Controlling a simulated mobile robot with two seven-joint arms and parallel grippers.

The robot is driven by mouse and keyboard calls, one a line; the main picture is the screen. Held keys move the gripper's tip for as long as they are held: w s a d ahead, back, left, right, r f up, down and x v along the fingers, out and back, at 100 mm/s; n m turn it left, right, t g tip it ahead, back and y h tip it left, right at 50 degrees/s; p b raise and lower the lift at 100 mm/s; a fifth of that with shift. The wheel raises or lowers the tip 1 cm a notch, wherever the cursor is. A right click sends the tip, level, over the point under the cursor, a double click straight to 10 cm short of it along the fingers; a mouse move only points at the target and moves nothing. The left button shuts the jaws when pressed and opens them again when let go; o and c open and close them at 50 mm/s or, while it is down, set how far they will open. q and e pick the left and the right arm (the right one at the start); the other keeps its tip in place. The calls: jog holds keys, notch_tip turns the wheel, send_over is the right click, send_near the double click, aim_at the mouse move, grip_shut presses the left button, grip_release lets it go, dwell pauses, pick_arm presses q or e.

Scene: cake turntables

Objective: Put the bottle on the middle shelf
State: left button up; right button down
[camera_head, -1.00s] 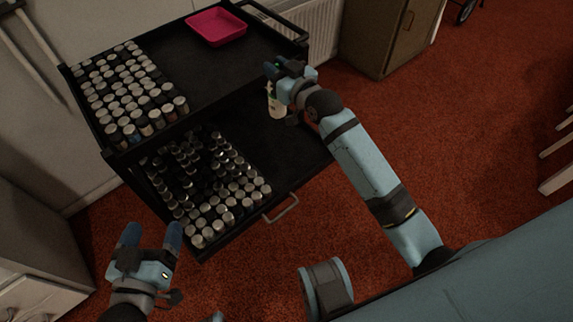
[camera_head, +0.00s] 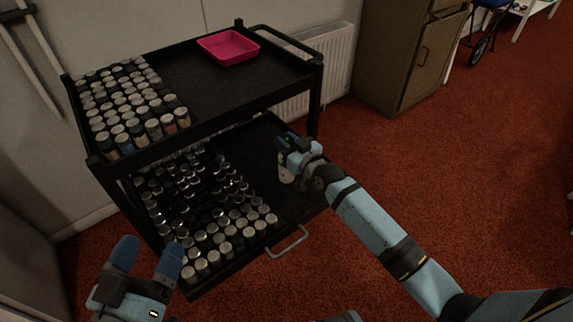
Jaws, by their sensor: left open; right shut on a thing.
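The bottle (camera_head: 285,176) is small and pale, and mostly covered by my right gripper (camera_head: 284,150). The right gripper is shut on it, at the right side of the cart's middle shelf (camera_head: 258,150). The bottle looks upright, over or on the bare black part of that shelf; I cannot tell whether its base touches. My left gripper (camera_head: 147,262) is open and empty at the lower left, in front of the cart.
The black cart's top shelf (camera_head: 195,85) holds many silver-capped jars (camera_head: 130,105) and a pink tray (camera_head: 228,47). More jars (camera_head: 215,215) fill the middle shelf's left part. A handle (camera_head: 289,243) sticks out in front. A brown cabinet (camera_head: 405,55) stands behind right.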

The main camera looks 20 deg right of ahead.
pick_arm(q)
jog(key=shift+g, duration=0.8)
jog(key=shift+d+f+b, duration=0.15)
jog(key=shift+f+b, duration=0.95)
jog(key=shift+f, duration=0.95)
pick_arm(e)
jog(key=shift+f, duration=3.05)
jog(key=shift+f, duration=0.2)
jog(key=c, duration=1)
grip_release()
pick_arm(q)
jog(key=shift+f, duration=0.1)
pick_arm(e)
jog(key=shift+o, duration=0.2)
jog(key=shift+r, duration=0.15)
jog(key=shift+s, duration=0.2)
pick_arm(q)
jog(key=r+p, duration=0.1)
jog(key=r, duration=0.1)
jog(key=r+t+p, duration=0.2)
jog(key=r, duration=0.1)
jog(key=shift+a+r+p, duration=0.25)
jog(key=shift+r+p, duration=0.1)
pick_arm(e)
jog(key=v, duration=1.1)
jog(key=shift+s, duration=0.3)
jog(key=shift+d, duration=0.15)
